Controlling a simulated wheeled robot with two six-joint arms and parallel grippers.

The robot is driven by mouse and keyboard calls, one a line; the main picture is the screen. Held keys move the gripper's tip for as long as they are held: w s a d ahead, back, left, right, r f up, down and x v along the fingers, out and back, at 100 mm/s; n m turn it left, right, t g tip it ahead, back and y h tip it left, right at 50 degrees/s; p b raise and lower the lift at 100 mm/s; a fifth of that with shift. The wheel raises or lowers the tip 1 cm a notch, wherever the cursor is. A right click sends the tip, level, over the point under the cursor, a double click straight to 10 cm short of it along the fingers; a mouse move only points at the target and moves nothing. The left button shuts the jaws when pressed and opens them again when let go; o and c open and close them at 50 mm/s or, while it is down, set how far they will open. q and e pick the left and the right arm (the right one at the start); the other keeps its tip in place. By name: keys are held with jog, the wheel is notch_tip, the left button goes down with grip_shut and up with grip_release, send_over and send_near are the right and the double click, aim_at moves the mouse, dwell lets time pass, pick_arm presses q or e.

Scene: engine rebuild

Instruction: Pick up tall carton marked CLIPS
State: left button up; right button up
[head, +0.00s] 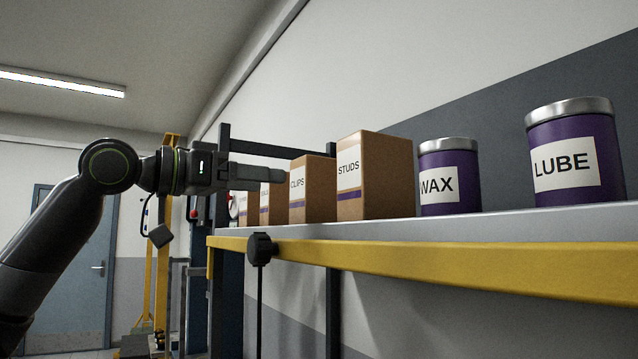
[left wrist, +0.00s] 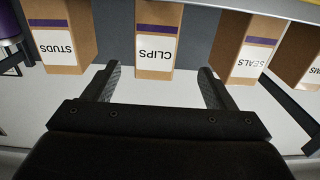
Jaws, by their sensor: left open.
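The tall brown carton marked CLIPS (head: 313,190) stands upright on the shelf, with a white label and a purple band. In the left wrist view the CLIPS carton (left wrist: 156,45) appears upside down, ahead of the fingers and roughly centred between them. My left gripper (head: 285,177) is open and empty, in front of the shelf at about the carton's height. In the left wrist view the left gripper's two fingers (left wrist: 158,78) are spread wider than the carton, with their tips just short of it or at its near face; I cannot tell exactly. My right gripper is not in view.
The STUDS carton (head: 375,178) stands close beside CLIPS on one side, the SEALS carton (left wrist: 245,45) on the other. Purple WAX (head: 449,180) and LUBE (head: 577,155) tins stand farther right. The shelf (head: 480,258) has a yellow front edge.

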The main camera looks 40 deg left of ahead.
aim_at(295, 185)
pick_arm(q)
jog(key=p+x, duration=0.2)
jog(key=x, duration=0.3)
jog(key=shift+w+d+r, duration=0.1)
jog(key=shift+w, duration=0.15)
jog(key=shift+w+d+p, duration=0.1)
jog(key=shift+w+p, duration=0.3)
jog(key=shift+p, duration=0.1)
jog(key=p+x, duration=0.4)
jog(key=shift+s+d+r, duration=0.1)
jog(key=shift+d, duration=0.2)
jog(key=shift+w+d+p, duration=0.1)
jog(key=shift+w+p, duration=0.35)
jog(key=shift+p, duration=0.2)
jog(key=shift+w+f, duration=0.1)
jog(key=shift+f, duration=0.15)
jog(key=c, duration=1.2)
jog(key=shift+r, duration=0.1)
jog(key=shift+c, duration=0.2)
